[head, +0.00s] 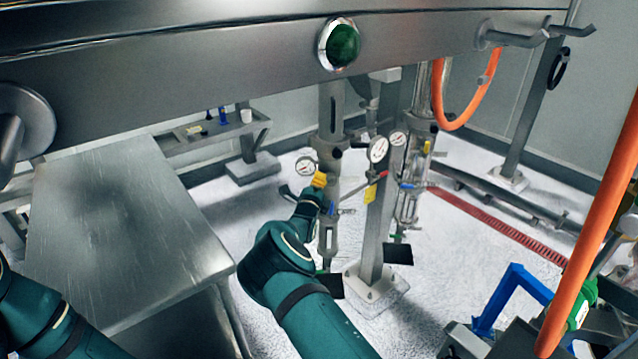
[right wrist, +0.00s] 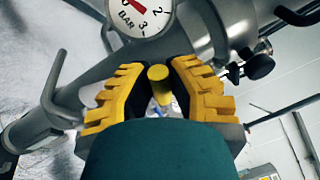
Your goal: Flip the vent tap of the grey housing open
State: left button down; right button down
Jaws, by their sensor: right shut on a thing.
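The grey housing (head: 331,110) is an upright grey tubular assembly in the middle of the head view. Its round pressure gauge (head: 306,166) sticks out on the left side, and the gauge dial also shows at the top of the right wrist view (right wrist: 142,14). My right gripper (head: 319,181) is at the housing, just right of the gauge. In the right wrist view its yellow ridged fingers are shut on a small yellow tap handle (right wrist: 158,73), apparently the vent tap. My left gripper is out of view.
A second similar assembly (head: 411,190) and a steel post (head: 379,225) with a gauge (head: 378,149) stand close on the right. A steel table (head: 120,225) is at left. A steel beam (head: 200,70) with a green button (head: 342,45) crosses above. An orange hose (head: 598,210) hangs at right.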

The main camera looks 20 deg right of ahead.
jog(key=shift+a+f+n+t+b, duration=0.1)
jog(key=shift+f+n+t+b, duration=0.25)
jog(key=shift+n, duration=0.7)
jog(key=shift+a+f+n+t+b, duration=0.1)
jog(key=shift+f+n+t+b, duration=0.25)
jog(key=shift+n, duration=0.7)
jog(key=shift+d, duration=0.1)
jog(key=c, duration=0.9)
grip_release()
jog(key=shift+f, duration=0.1)
jog(key=v, duration=1.2)
jog(key=shift+s+d, duration=0.1)
